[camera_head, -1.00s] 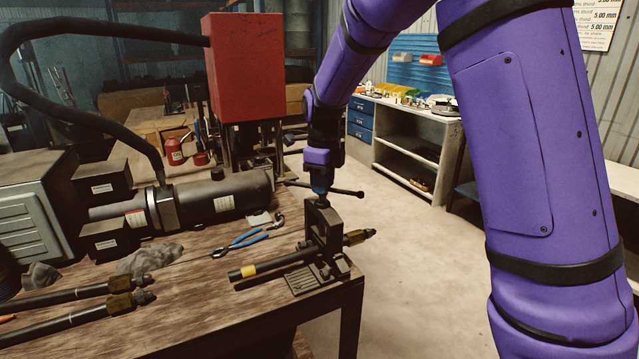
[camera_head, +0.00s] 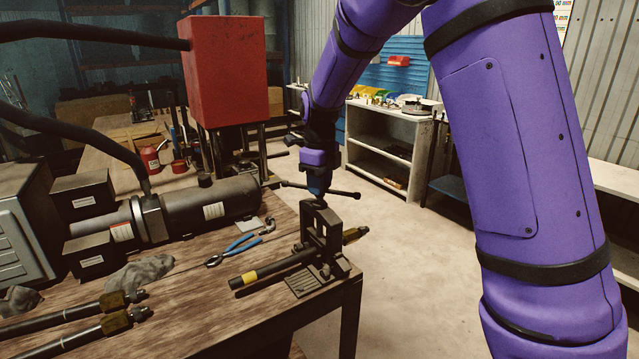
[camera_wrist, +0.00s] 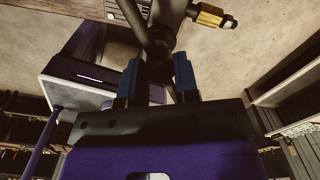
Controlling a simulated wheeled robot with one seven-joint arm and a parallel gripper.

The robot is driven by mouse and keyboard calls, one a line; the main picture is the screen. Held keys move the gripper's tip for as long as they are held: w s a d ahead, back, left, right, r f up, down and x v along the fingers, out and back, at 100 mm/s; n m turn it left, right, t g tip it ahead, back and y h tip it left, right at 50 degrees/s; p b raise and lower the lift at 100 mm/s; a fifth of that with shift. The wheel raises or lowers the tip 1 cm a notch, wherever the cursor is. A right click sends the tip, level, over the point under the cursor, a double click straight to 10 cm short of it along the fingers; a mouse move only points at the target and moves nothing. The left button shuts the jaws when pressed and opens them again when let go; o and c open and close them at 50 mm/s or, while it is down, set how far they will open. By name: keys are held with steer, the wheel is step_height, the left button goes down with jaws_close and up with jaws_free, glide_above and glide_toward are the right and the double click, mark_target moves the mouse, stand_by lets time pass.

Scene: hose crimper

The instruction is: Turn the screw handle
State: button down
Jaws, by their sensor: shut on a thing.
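The screw handle (camera_head: 343,194) is a dark bar with knobbed ends on top of the vise (camera_head: 334,232), which stands at the table's right corner. My gripper (camera_head: 317,190) points down from above and is shut on the handle near the screw top. In the wrist view my gripper's blue fingers (camera_wrist: 157,78) flank the dark bar and screw, but their exact contact is partly hidden. A black hose (camera_head: 275,267) with a yellow band and a brass fitting (camera_head: 354,234) lies through the vise.
Blue-handled pliers (camera_head: 240,246), a grey rag (camera_head: 140,273) and more hoses (camera_head: 85,316) lie on the wooden table (camera_head: 190,325). A hydraulic cylinder (camera_head: 190,208) and a red box (camera_head: 228,72) stand behind. Open floor lies to the right, before a shelf unit (camera_head: 385,150).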

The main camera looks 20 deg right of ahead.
steer(key=shift+s+f, duration=0.1)
stand_by(0.4)
steer(key=c, duration=0.9)
jaws_free()
steer(key=shift+o, duration=0.2)
step_height(320, 180, up, 11)
